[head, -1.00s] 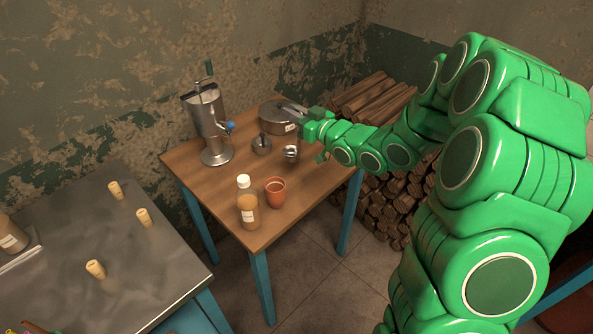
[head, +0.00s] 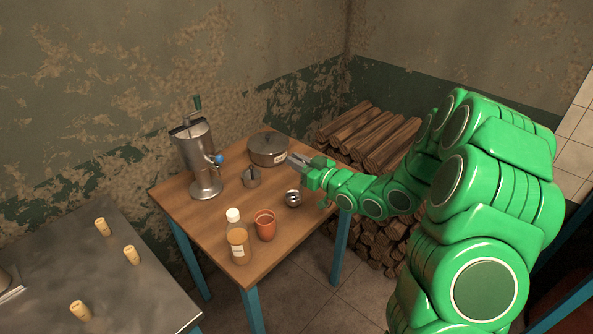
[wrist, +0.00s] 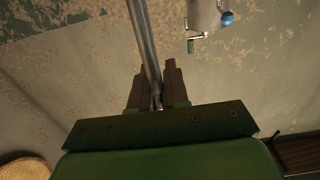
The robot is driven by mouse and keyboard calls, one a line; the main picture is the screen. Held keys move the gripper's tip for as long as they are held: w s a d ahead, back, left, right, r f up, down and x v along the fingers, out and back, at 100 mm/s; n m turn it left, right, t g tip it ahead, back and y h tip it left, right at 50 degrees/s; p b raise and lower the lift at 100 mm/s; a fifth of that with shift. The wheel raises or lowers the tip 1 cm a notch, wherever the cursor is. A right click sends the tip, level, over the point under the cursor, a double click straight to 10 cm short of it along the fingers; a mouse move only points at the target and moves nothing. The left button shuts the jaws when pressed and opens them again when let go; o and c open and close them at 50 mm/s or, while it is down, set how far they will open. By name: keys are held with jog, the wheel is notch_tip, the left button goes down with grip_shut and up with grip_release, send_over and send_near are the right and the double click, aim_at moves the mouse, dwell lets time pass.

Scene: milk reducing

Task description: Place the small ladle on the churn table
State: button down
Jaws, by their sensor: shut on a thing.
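The small ladle shows its metal bowl (head: 293,198) near the right edge of the wooden churn table (head: 205,232). In the wrist view its grey metal handle (wrist: 146,45) runs up between the fingers. My gripper (head: 304,164) is over the table's right side, above the bowl, and its fingers (wrist: 157,92) are shut on the handle. The bowl hangs low by the tabletop; I cannot tell whether it touches. The metal churn (head: 196,158), with a blue knob, stands at the table's back left, and part of it shows in the wrist view (wrist: 203,14).
A red cup (head: 265,226) and a bottle (head: 237,242) stand at the front. Firewood (head: 370,135) is stacked beyond the table. A metal counter (head: 60,260) holds several corks.

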jog(key=shift+f, duration=1.65)
jog(key=c, duration=1.1)
grip_release()
